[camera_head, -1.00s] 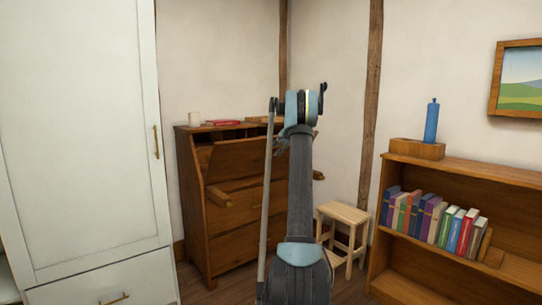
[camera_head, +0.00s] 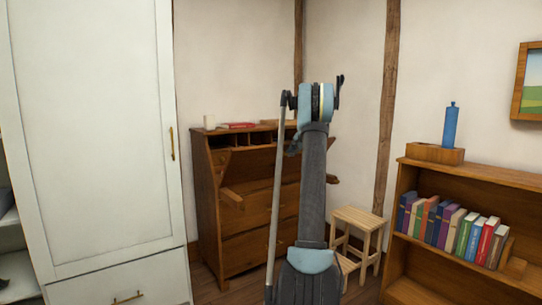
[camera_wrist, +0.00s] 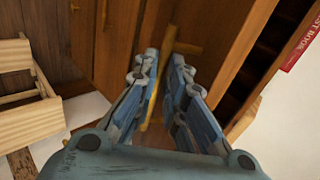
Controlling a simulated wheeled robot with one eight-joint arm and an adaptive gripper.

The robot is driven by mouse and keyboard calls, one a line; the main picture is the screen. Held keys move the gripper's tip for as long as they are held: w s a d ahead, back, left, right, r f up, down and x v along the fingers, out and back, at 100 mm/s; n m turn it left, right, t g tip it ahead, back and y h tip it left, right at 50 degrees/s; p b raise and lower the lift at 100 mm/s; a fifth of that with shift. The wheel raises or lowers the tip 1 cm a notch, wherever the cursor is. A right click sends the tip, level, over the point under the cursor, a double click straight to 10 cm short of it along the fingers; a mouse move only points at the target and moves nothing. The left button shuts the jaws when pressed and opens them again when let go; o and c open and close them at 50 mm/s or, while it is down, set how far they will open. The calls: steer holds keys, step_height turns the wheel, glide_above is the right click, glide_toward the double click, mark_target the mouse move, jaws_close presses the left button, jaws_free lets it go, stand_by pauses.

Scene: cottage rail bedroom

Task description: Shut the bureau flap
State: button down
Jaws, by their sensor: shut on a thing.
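The wooden bureau (camera_head: 235,235) stands against the back wall in the head view. Its flap (camera_head: 245,168) is down from the front at a slant, with the dark pigeonholes (camera_head: 255,138) showing above it. In the head view my arm hides the right part of the bureau and the grip.
A white wardrobe (camera_head: 95,140) is close on the left. A small wooden step stool (camera_head: 358,217) and a bookcase (camera_head: 485,172) with several books are on the right.

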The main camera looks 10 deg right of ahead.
steer(key=s+a+n+g, duration=0.15)
steer(key=s+a, duration=0.45)
steer(key=s, duration=0.7)
steer(key=s+a+r+n+g+h, duration=0.1)
steer(key=s+a+n, duration=0.35)
steer(key=s, duration=0.75)
steer(key=s+a+n+g, duration=0.1)
steer(key=s+a, duration=0.6)
steer(key=s, duration=0.6)
steer(key=s+a+f+n+g+h, duration=0.1)
steer(key=s+f+n, duration=0.1)
steer(key=s+f, duration=0.75)
steer(key=s+f+n+g+h, duration=0.15)
steer(key=s+f, duration=0.25)
steer(key=s, duration=1)
steer(key=s+a+f+n+g, duration=0.1)
steer(key=s+f+n, duration=0.2)
steer(key=s+f, duration=0.6)
steer(key=w+a+r+m+t+y, duration=0.3)
steer(key=w+a+r+m, duration=0.2)
steer(key=w+r+m, duration=0.45)
steer(key=m+t+y, duration=0.3)
steer(key=m+t, duration=0.7)
steer(key=m, duration=1.2)
glide_toward(263, 151)
step_height(263, 151, down, 3)
steer(key=w, duration=0.2)
steer(key=shift+w+a+r, duration=1.2)
steer(key=shift+w, duration=0.25)
